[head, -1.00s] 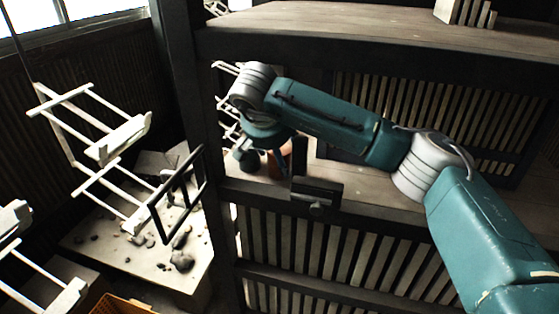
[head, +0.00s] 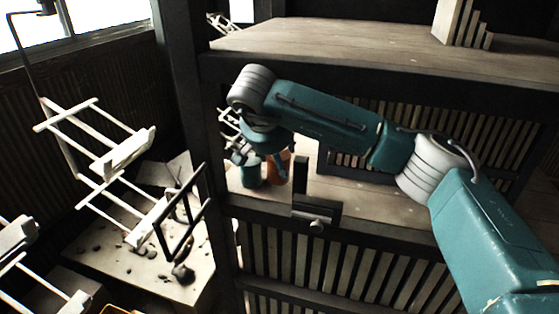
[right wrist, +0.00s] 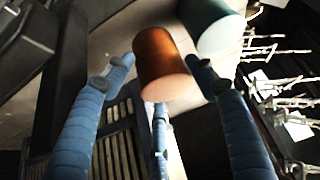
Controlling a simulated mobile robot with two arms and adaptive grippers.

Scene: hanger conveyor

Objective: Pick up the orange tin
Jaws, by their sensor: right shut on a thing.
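The orange tin (head: 284,165) stands on the middle shelf board near its left end, partly covered by my arm. In the right wrist view the orange tin (right wrist: 158,60) lies between the blue fingers, with its pale round end facing the camera. My right gripper (head: 266,160) reaches down at the tin from above. In the right wrist view its fingers (right wrist: 160,72) are shut on the orange tin. A teal tin (head: 251,174) stands close to the left of it and also shows in the right wrist view (right wrist: 212,25). My left gripper is not in view.
A dark shelf frame (head: 205,130) surrounds the boards. A black bracket (head: 316,208) stands at the shelf's front edge, just right of the tins. White hanging racks (head: 100,150) hang at the left.

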